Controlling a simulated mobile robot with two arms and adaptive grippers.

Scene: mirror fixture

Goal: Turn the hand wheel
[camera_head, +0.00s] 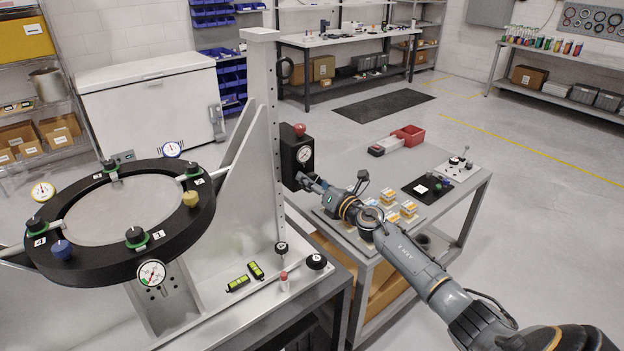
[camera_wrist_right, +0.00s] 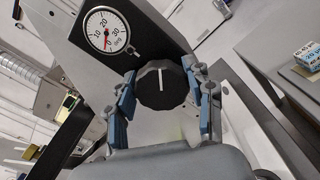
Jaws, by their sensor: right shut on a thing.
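The hand wheel (camera_wrist_right: 161,86) is a dark, many-sided knob with a white line on its face, in the middle of the right wrist view. My right gripper (camera_wrist_right: 165,92) has its blue-padded fingers on both sides of the wheel and is shut on it. A dial gauge (camera_wrist_right: 106,30) with a red needle and degree marks sits on the black housing beside the wheel. In the head view the housing (camera_head: 291,158) is on the fixture's upright, and my right gripper (camera_head: 306,183) is at its lower part, where the wheel is mostly hidden. My left gripper is not in view.
The black mirror ring (camera_head: 120,225) with several knobs and gauges stands left of the grey upright (camera_head: 262,130). Floor is open at right.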

